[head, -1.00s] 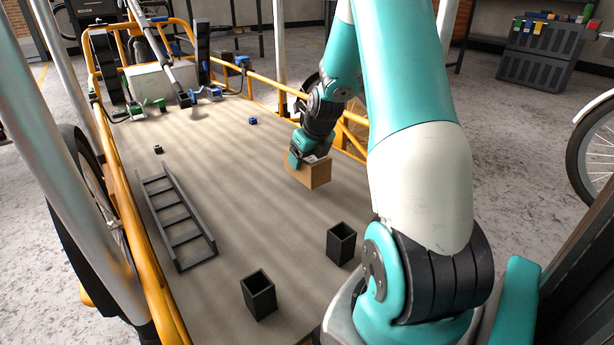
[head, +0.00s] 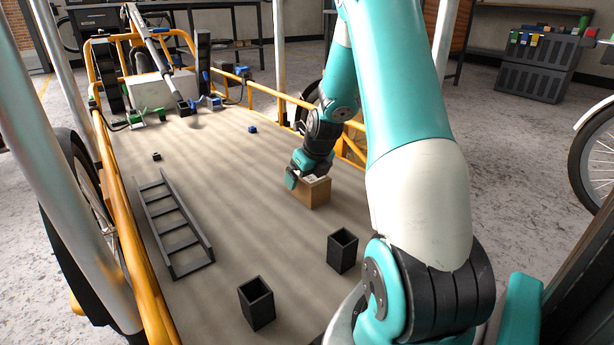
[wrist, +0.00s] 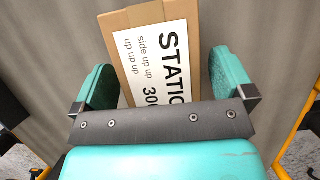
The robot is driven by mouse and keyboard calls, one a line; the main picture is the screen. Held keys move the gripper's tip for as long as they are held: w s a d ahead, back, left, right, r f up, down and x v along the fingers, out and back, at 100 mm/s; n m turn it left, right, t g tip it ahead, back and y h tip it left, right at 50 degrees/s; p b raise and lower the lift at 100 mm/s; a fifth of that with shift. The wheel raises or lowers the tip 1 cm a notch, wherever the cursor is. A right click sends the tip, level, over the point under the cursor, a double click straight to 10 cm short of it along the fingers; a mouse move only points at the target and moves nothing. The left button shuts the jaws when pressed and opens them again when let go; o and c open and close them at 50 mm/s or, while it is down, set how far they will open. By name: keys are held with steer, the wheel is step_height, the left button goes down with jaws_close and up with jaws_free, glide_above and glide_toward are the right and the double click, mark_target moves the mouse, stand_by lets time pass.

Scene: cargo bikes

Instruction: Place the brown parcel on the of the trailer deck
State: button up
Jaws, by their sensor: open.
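The brown parcel (head: 315,193) is a cardboard box on the right part of the grey trailer deck (head: 240,190), near the yellow side rail. It looks upright and appears to rest on the deck. In the wrist view the parcel (wrist: 118,17) has a white label with black print. My gripper (head: 304,177) is right over the parcel and is open. In the wrist view my gripper (wrist: 160,64) has one finger on each side of the parcel, with a gap visible at the right finger. The parcel's underside is hidden.
Two black open-topped bins (head: 257,303) (head: 343,250) stand at the deck's near end. A dark ladder-like rack (head: 174,225) lies at left. A small blue item (head: 252,129) and a small black item (head: 156,156) lie farther back. Yellow rails edge the deck; its middle is clear.

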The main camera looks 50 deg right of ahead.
steer(key=p+v, duration=0.7)
steer(key=v, duration=0.5)
steer(key=a+r+n+y, duration=0.2)
steer(key=a+r+n, duration=0.2)
steer(key=a+n, duration=0.75)
steer(key=a+r+n+y, duration=0.2)
steer(key=a+r+n, duration=0.2)
steer(key=a+n, duration=0.75)
steer(key=s+a+r+n+g, duration=0.2)
steer(key=s+a+n, duration=0.6)
steer(key=n, duration=0.3)
steer(key=s+a+r+n+g+y, duration=0.1)
steer(key=s+a+r+n+g, duration=0.1)
steer(key=s+a+n, duration=0.6)
steer(key=a+n, duration=0.1)
steer(key=n, duration=0.2)
steer(key=shift+a+r+n, duration=0.15)
steer(key=shift+a+n, duration=0.15)
steer(key=shift+n, duration=0.1)
steer(key=shift+s+r, duration=0.1)
